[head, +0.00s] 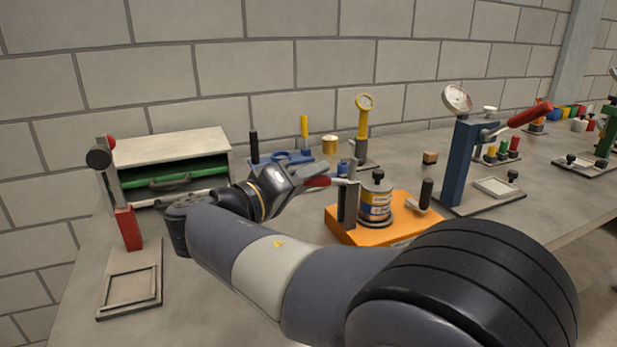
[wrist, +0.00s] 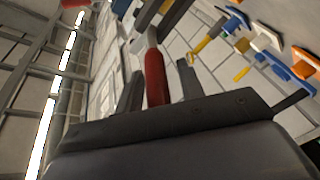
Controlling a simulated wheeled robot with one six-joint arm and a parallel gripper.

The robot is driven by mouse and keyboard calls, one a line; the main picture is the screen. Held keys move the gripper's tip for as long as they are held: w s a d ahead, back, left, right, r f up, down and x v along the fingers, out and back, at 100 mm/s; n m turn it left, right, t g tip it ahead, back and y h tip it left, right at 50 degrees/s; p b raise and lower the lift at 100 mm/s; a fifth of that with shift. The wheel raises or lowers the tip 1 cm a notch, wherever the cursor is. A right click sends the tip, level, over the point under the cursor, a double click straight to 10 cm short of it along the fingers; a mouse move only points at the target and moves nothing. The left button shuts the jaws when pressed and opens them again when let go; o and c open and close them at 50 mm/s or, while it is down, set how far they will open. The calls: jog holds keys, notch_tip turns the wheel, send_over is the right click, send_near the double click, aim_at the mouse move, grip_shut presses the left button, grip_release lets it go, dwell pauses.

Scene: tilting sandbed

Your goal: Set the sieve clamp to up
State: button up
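My gripper (head: 308,175) is at this handle, left of the post. In the wrist view the red handle (wrist: 155,78) lies between the two fingers of my gripper (wrist: 158,88), with a gap on each side. The gripper is open around the handle. My fingers partly hide the handle in the head view.
A cabinet with a green drawer (head: 175,178) stands behind at left. A red-posted device (head: 128,230) is at front left. A blue post with a gauge and red lever (head: 460,165) stands right. Blue and yellow fixtures (head: 288,157) are behind my gripper.

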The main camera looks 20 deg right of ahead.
jog(key=shift+o, duration=0.2)
jog(key=shift+a, duration=0.1)
jog(key=v, duration=1)
jog(key=shift+s+a+p, duration=0.15)
jog(key=shift+a+p, duration=0.1)
jog(key=shift+p, duration=0.05)
jog(key=x, duration=1.1)
jog(key=shift+b, duration=0.3)
jog(key=shift+r, duration=0.15)
jog(key=shift+a, duration=0.1)
